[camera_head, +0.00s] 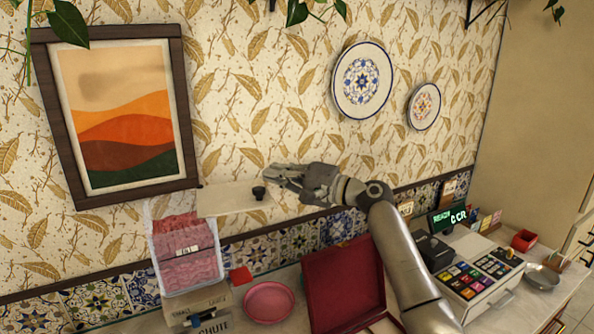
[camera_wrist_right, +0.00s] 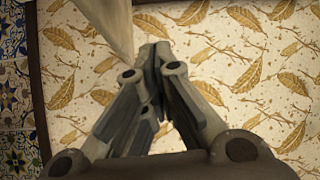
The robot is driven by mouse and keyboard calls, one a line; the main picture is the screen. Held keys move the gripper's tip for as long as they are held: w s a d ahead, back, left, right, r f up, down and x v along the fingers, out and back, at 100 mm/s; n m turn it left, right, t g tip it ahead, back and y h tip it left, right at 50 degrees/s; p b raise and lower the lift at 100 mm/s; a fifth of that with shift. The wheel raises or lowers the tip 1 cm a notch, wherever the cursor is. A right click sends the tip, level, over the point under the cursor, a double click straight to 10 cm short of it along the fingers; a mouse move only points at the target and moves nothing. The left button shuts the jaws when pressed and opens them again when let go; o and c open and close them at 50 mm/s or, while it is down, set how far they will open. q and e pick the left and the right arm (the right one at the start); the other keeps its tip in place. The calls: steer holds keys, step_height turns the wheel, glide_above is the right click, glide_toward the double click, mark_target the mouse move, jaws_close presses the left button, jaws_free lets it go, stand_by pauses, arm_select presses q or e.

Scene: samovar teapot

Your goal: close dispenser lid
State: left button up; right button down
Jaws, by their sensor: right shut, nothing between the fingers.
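The dispenser (camera_head: 185,252) is a clear box with pink-red packets inside, at the lower left of the head view. Its pale lid (camera_head: 222,200) stands open, sticking out to the right from the box's upper right edge. A dark knob (camera_head: 259,192) is on the lid near its right end. My right gripper (camera_head: 270,175) is shut and empty, its fingertips just above and right of the knob; I cannot tell whether they touch the lid. In the wrist view the shut fingers (camera_wrist_right: 155,58) point toward the wall, beside a pale panel (camera_wrist_right: 105,25), probably the lid. My left gripper is out of view.
A pink plate (camera_head: 268,302), a small red item (camera_head: 241,275) and an open dark red box (camera_head: 345,285) are on the counter below. A cash register (camera_head: 480,278) is at the right. The patterned wall with a framed picture (camera_head: 120,115) is close behind.

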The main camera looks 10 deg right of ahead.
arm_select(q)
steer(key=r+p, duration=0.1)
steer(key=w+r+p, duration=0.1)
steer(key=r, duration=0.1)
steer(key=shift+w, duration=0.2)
arm_select(e)
steer(key=s, duration=0.4)
steer(key=shift+a+f, duration=0.2)
steer(key=shift+a, duration=0.1)
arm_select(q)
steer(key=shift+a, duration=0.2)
arm_select(e)
steer(key=shift+w, duration=0.1)
